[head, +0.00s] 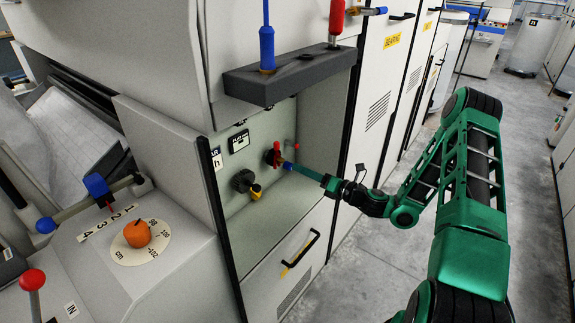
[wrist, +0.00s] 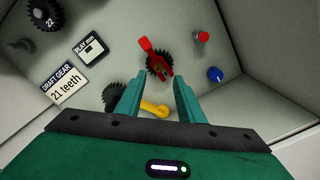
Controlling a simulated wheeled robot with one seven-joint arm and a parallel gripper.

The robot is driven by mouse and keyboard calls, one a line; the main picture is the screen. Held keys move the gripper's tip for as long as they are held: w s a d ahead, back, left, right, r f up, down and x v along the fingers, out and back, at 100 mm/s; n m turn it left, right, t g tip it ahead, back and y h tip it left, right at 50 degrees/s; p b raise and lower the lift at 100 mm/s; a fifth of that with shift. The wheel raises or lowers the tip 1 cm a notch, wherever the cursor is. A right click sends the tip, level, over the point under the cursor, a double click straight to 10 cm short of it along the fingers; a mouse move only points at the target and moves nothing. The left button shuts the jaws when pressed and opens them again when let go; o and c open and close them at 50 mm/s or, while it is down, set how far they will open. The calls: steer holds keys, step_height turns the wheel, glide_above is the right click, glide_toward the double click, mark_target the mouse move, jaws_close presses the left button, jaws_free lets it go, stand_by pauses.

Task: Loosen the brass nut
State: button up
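Inside the recess, a yellow, brass-coloured piece (wrist: 153,108) shows low between my fingers in the wrist view, beside a dark toothed gear (wrist: 113,94). In the head view it (head: 256,191) sits just below and right of the dark gear (head: 243,180). I cannot make out clearly whether it is the nut itself or a handle on it. A red forked piece (wrist: 156,60) lies in front of a second dark gear, beyond my fingertips. My gripper (wrist: 158,80) is open, with a gap between its fingers and nothing held. In the head view its tips (head: 288,166) are near the red piece.
A red knob (wrist: 202,37) and a blue knob (wrist: 215,74) are on the right of the recess's back wall. A draft gear label (wrist: 64,84) and a 22 gear (wrist: 45,14) are at left. A dark shelf (head: 290,73) with upright handles overhangs the recess.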

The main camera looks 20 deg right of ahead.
mark_target(281, 160)
steer(key=x, duration=0.7)
steer(key=shift+w, duration=0.15)
steer(key=shift+a, duration=0.15)
jaws_close()
